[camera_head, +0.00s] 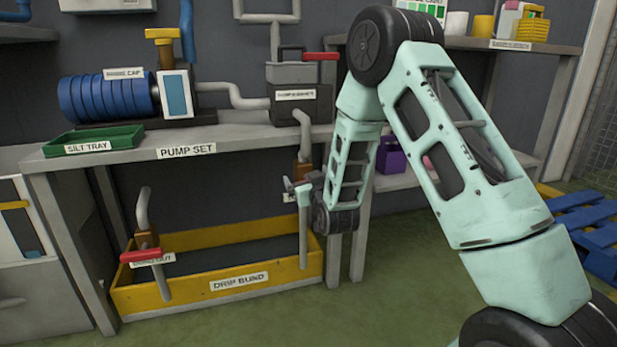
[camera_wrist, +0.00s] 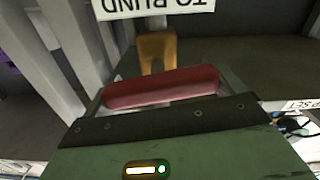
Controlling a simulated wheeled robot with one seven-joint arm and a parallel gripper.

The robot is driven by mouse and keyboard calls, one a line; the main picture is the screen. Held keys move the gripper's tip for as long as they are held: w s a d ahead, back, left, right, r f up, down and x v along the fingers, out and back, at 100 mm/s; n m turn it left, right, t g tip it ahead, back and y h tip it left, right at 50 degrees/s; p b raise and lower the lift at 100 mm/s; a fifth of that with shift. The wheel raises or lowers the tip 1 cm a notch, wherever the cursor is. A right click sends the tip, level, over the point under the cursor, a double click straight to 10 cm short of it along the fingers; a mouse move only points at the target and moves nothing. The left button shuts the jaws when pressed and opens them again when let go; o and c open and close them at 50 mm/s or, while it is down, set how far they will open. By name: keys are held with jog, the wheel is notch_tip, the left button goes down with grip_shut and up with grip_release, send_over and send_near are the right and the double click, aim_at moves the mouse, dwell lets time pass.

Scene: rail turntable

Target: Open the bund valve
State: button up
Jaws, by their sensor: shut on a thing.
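The bund valve's red handle (camera_wrist: 162,88) lies between the two fingers of my gripper (camera_wrist: 164,92) in the wrist view, and the fingers are shut on it. Its orange-brown body (camera_wrist: 157,50) is just beyond the handle. An upside-down label reading "TO BUND" (camera_wrist: 152,7) is above that. In the head view my gripper (camera_head: 296,188) is under the right part of the pump bench, at an upright pipe with an orange-brown fitting (camera_head: 302,172). The red handle there is hidden by my gripper.
The yellow drip bund (camera_head: 214,295) stands on the floor below. Another red-handled valve (camera_head: 141,256) is at its left end. The pump set bench (camera_head: 240,145) is above my gripper, with a bench leg (camera_head: 360,235) close on the right. The green floor in front is clear.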

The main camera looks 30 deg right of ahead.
jog(key=n, duration=0.1)
jog(key=n+p, duration=0.1)
jog(key=n, duration=0.1)
jog(key=shift+a+n, duration=0.2)
jog(key=shift+n, duration=0.1)
jog(key=n+p, duration=0.1)
jog(key=n, duration=0.2)
jog(key=shift+a+f+n+p, duration=0.1)
jog(key=shift+n+p, duration=0.2)
jog(key=shift+p, duration=0.05)
jog(key=shift+f+n+p, duration=0.15)
jog(key=shift+n+p, duration=0.7)
jog(key=shift+n, duration=0.8)
jog(key=shift+f+n+p, duration=0.15)
jog(key=shift+n+p, duration=0.65)
jog(key=shift+n, duration=0.85)
jog(key=o, duration=0.6)
jog(key=shift+a, duration=0.1)
